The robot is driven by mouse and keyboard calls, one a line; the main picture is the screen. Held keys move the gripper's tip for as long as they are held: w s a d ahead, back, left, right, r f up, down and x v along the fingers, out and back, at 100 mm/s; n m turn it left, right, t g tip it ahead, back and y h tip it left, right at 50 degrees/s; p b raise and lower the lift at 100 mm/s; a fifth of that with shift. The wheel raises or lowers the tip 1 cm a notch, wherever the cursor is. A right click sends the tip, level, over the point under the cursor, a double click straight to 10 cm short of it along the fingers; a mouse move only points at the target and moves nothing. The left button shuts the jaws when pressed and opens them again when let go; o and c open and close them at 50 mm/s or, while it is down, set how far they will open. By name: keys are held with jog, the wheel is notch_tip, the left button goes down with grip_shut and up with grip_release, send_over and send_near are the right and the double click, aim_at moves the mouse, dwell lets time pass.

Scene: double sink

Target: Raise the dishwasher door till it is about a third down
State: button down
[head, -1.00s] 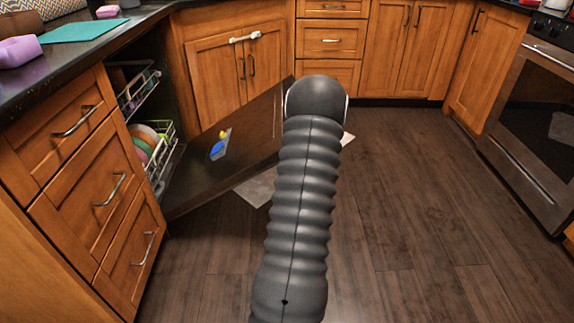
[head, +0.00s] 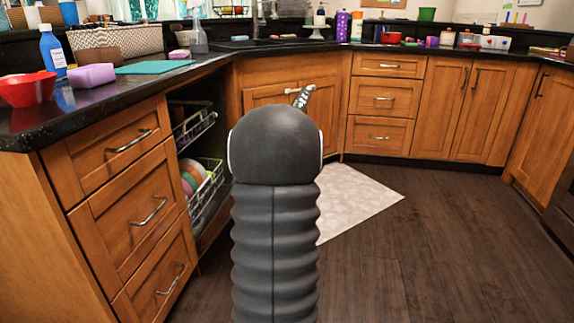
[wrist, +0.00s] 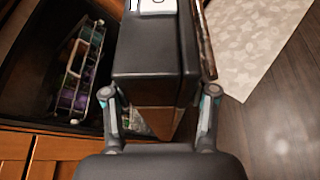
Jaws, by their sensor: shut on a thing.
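In the wrist view, my gripper (wrist: 162,91) has one finger on each side of the dark upper end of the dishwasher door (wrist: 148,60) and is shut on it. The dishwasher's open cavity shows to the left of the door, with a wire rack (wrist: 82,75) inside. In the head view, the dishwasher's upper rack (head: 195,127) and lower rack with colored plates (head: 198,185) show beside the drawers. My arm stands in front there and hides the door and my gripper, so the door's angle cannot be read from that view.
A pale mat (head: 355,195) lies on the floor. The wooden floor at right is clear.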

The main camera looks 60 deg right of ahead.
jog(key=shift+n, duration=0.4)
jog(key=w+b, duration=0.1)
jog(key=w+a+b, duration=0.1)
jog(key=w+b, duration=0.1)
jog(key=w+a+r+b, duration=0.1)
jog(key=w, duration=0.1)
jog(key=shift+a+r+b, duration=0.1)
jog(key=shift+a+b, duration=0.1)
jog(key=shift+b, duration=0.2)
jog(key=shift+w+a+r+g+b, duration=0.3)
jog(key=shift+w+r+g+b, duration=0.1)
jog(key=shift+r+b, duration=0.35)
jog(key=shift+r, duration=0.5)
jog(key=shift+r, duration=0.1)
jog(key=shift+c, duration=1.7)
grip_release()
jog(key=shift+s+r+h, duration=0.1)
jog(key=shift+r+h, duration=0.1)
jog(key=shift+h, duration=0.1)
jog(key=shift+f, duration=0.1)
jog(key=shift+s, duration=0.1)
